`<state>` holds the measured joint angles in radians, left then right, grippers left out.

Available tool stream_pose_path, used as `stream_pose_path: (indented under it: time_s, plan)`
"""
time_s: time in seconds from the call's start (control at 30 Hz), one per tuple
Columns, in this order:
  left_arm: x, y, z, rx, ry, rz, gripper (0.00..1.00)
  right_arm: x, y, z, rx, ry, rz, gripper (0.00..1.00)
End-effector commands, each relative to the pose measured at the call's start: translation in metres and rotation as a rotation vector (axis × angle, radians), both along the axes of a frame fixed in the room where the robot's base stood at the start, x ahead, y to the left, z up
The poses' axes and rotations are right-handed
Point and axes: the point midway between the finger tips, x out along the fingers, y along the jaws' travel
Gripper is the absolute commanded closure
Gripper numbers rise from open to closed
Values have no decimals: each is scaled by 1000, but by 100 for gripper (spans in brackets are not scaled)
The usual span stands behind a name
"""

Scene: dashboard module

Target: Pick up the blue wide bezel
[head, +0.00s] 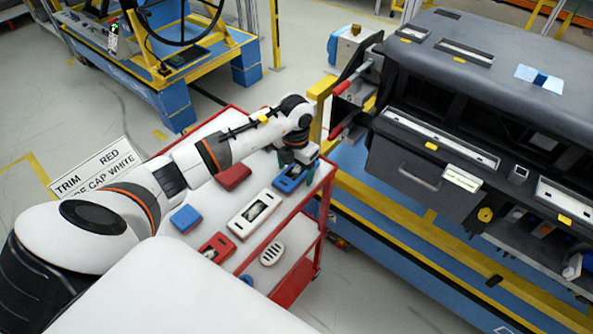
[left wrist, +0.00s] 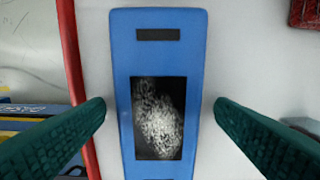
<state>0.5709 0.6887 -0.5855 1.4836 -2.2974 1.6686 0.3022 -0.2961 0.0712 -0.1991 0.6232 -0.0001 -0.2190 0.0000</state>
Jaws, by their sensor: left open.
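The blue wide bezel (head: 289,181) lies on the white top of the red cart, near its right edge. It is a long blue frame with a dark slot and a dark window holding a grey speckled patch. In the left wrist view the bezel (left wrist: 158,60) stands upright in the middle of the picture. My left gripper (head: 296,168) is over the bezel. Its two green fingers (left wrist: 160,112) are open, one on each side of the bezel, with a gap on both sides. Nothing is held. My right gripper is not in view.
The dashboard module (head: 420,170) stands right of the cart. A sign (head: 85,182) lies at left.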

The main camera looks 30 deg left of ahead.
Motion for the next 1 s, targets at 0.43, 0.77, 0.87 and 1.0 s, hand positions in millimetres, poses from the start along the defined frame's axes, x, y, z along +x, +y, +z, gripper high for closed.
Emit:
stream_pose_path:
  time_s: [0.43, 0.77, 0.87, 1.0]
  plan:
    - [0, 0, 1, 0, -1, 0, 72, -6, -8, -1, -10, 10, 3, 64]
    - [1, 0, 11, 0, -4, -1, 72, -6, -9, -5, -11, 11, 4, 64]
    - [1, 1, 28, 1, -7, -2, 72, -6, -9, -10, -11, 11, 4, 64]
    - [2, 0, 57, 1, -7, -1, 72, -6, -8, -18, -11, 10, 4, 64]
